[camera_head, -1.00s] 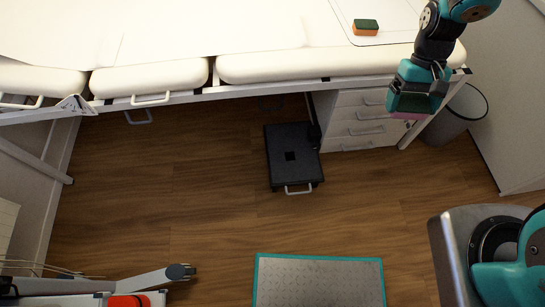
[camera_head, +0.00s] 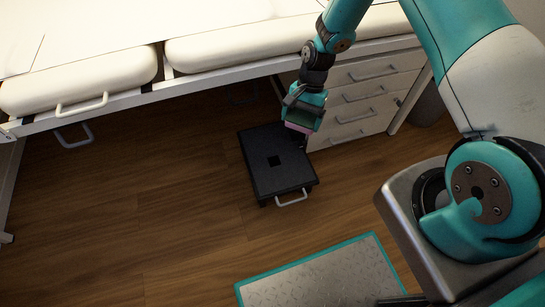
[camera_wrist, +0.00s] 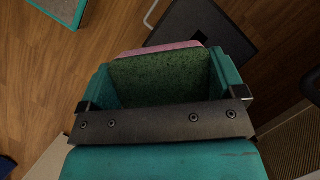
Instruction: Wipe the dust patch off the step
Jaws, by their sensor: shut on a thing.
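The step (camera_head: 290,183) is a low black stool with a light handle, standing on the floor in front of the drawers. A small black square, likely the dust patch (camera_head: 274,161), lies near the middle of its top. My gripper (camera_head: 303,117) is shut on a sponge with a pink face (camera_head: 298,128) and a green side (camera_wrist: 165,80). It holds the sponge over the back right part of the step, pink face down. I cannot tell whether the sponge touches the step. In the wrist view the step (camera_wrist: 250,30) shows beyond the sponge, partly hidden by it.
A padded bench (camera_head: 105,81) with handles runs along the back above the step. White drawers (camera_head: 360,95) stand close to the right of the step. A grey mat with a teal rim (camera_head: 320,280) lies on the floor in front. The wooden floor to the left is clear.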

